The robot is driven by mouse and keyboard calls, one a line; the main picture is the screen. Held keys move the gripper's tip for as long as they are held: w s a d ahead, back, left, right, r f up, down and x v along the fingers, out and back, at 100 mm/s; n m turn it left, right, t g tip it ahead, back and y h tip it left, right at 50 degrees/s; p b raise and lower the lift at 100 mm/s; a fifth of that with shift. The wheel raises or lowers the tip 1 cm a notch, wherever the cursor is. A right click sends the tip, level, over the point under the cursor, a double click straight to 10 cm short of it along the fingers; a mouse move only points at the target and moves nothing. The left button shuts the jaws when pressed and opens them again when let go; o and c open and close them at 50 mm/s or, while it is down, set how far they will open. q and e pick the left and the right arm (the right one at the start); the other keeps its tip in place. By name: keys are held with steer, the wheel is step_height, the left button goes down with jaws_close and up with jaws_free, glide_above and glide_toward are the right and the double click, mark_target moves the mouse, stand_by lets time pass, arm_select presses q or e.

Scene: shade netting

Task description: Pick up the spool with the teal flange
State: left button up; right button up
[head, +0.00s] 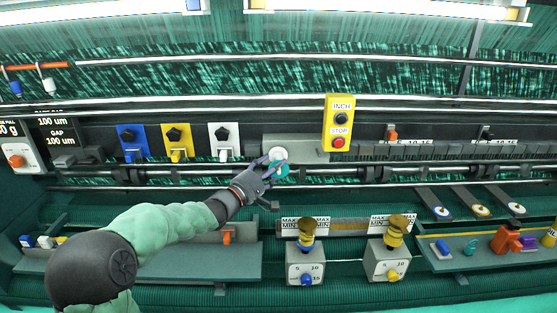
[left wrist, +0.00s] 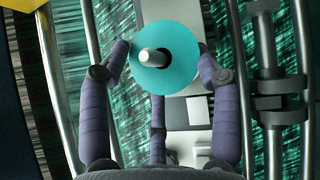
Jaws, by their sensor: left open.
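The spool's round teal flange (left wrist: 182,45) faces me in the left wrist view, with a pale grey stub at its centre. The spool's body behind the flange is hidden. In the head view, the teal part (head: 283,170) shows just beyond my left fingers, below a white round piece (head: 277,153); I cannot tell whether they are one thing. My left gripper (head: 270,171) is open. In the left wrist view, one finger stands on each side of the flange and a third is below it. Contact is not clear. My right gripper is not in view.
A grey rail block (head: 308,155) is behind the spool, with a yellow INCH/STOP box (head: 340,122) to the right. Blue, yellow and white knob plates (head: 223,141) stand to the left. Metal bars run across. Two dial boxes (head: 305,266) and a right tray (head: 460,262) are lower down.

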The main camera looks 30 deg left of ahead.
arm_select(q)
steer(key=shift+x, duration=0.9)
jaws_close()
